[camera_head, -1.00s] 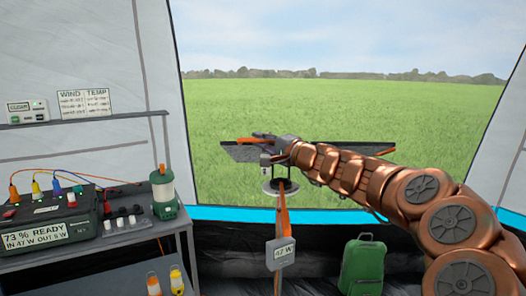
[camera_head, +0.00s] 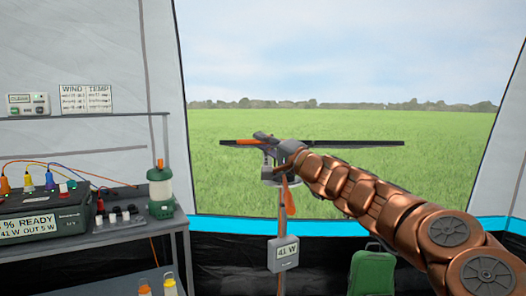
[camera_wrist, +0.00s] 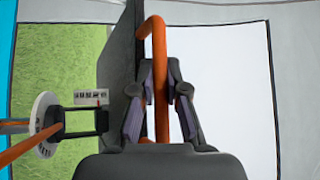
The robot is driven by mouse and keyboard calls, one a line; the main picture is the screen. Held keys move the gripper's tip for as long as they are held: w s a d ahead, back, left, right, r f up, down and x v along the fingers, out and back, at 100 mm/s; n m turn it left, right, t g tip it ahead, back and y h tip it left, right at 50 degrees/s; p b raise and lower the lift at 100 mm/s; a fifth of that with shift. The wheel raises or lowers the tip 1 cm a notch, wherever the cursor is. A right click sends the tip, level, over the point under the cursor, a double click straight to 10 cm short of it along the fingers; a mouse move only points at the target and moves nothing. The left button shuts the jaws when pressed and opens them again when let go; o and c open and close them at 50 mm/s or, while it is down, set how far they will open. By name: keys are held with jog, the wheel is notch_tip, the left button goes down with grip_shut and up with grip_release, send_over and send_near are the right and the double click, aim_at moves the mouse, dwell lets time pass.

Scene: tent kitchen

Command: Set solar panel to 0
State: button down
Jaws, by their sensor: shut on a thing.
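The solar panel (camera_head: 345,143) is a thin dark slab on a post outside the tent opening. It shows almost edge-on and looks close to level. An orange handle (camera_head: 246,142) lies along its left part. My gripper (camera_head: 265,139) is at this handle. In the wrist view, the gripper's fingers (camera_wrist: 161,85) are shut on the orange handle (camera_wrist: 156,32), beside the dark panel (camera_wrist: 121,75). A pale round disc (camera_wrist: 45,112) and a small marked plate (camera_wrist: 91,97) sit left of it; the plate's marks are too small to read.
A power station (camera_head: 40,213) and a green lantern (camera_head: 161,190) stand on the shelf table at left. A green case (camera_head: 372,270) is at lower right. Open grass lies beyond the tent opening.

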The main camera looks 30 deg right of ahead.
jog(key=shift+n, duration=0.4)
jog(key=shift+s+a+f+b, duration=0.15)
jog(key=shift+s+f+b, duration=0.05)
jog(key=shift+f+b, duration=1.15)
jog(key=shift+s+a+f+b, duration=0.15)
jog(key=shift+f+b, duration=0.85)
jog(key=shift+b, duration=0.65)
jog(key=shift+f, duration=0.2)
jog(key=c, duration=1.2)
grip_release()
jog(key=shift+r, duration=0.1)
jog(key=shift+s+d, duration=0.1)
jog(key=v, duration=1.1)
jog(key=shift+s+d+f, duration=0.2)
jog(key=shift+s+f, duration=0.05)
jog(key=shift+f, duration=0.15)
